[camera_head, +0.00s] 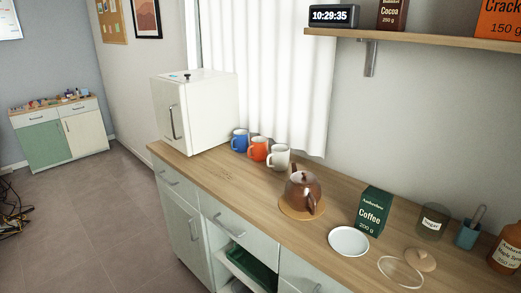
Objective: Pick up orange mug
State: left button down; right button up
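The orange mug (258,149) stands upright on the wooden counter, near its back edge by the curtain. It is between a blue mug (240,140) on its left and a white mug (279,157) on its right. The three mugs stand in a close row, just right of the white mini fridge. Neither of my grippers shows in this view.
The white mini fridge (193,110) stands left of the mugs. A brown teapot (302,191) on a round wooden mat is to the right, followed by a green coffee box (373,211) and a white plate (348,241). The counter front (228,177) before the mugs is clear.

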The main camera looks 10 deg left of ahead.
aim_at(259, 147)
jog(key=j+z, duration=0.2)
jog(key=z, duration=0.25)
jog(key=i+j+z, duration=0.1)
jog(key=z, duration=0.35)
jog(key=j+z, duration=0.25)
jog(key=j, duration=0.3)
jog(key=k+j+z, duration=0.1)
jog(key=j+z, duration=0.15)
jog(key=j, duration=0.65)
jog(key=k+j, duration=0.15)
jog(key=j, duration=0.25)
jog(key=j+z, duration=0.1)
jog(key=j, duration=0.25)
